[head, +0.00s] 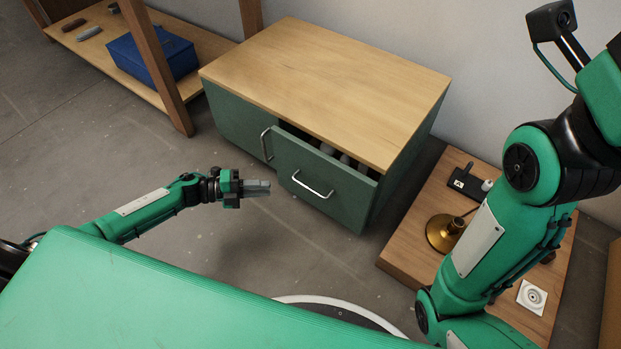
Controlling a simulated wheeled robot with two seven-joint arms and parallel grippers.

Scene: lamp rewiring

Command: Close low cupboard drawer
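The low cupboard (325,90) has a light wood top and dark green sides, and stands against the wall in the head view. Its right-hand drawer (308,167) is pulled part way out, with a curved metal handle (313,187) on its front. Several grey items show in the gap behind the drawer front. My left gripper (262,188) is just left of the drawer front, apart from it as far as I can see, with its fingers pointing right. The fingers look close together and hold nothing visible. My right arm crosses the right side; its gripper is out of view.
Another front with a metal handle (266,145) is left of the drawer. A wooden shelf (120,72) with a blue box (150,57) stands at the upper left. A low wooden table (421,242) with a brass lamp base (442,234) is at the right. Open floor lies left of the cupboard.

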